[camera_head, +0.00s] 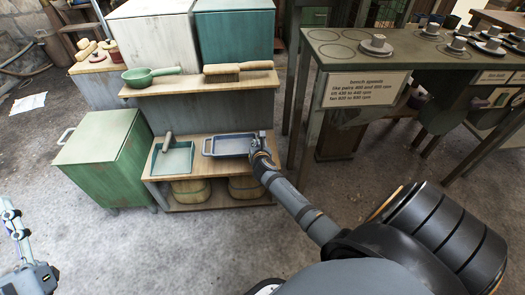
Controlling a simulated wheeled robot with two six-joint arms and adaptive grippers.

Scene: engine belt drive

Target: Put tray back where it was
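A shallow blue-grey tray (232,146) is level at the right part of the middle wooden shelf (198,183). I cannot tell whether it rests on the shelf or is just above it. Its left handle shows; its right end is hidden by my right gripper (260,142). That gripper is at the tray's right end and seems to touch it, but its fingers are too small to tell open or shut. My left gripper (10,212) is at the left edge, far from the shelf, over the floor; its fingers are not clear.
A green dustpan (175,160) lies left of the tray. A green cabinet (105,155) stands at left, a bench with a sign (365,89) at right. Baskets (190,191) are below.

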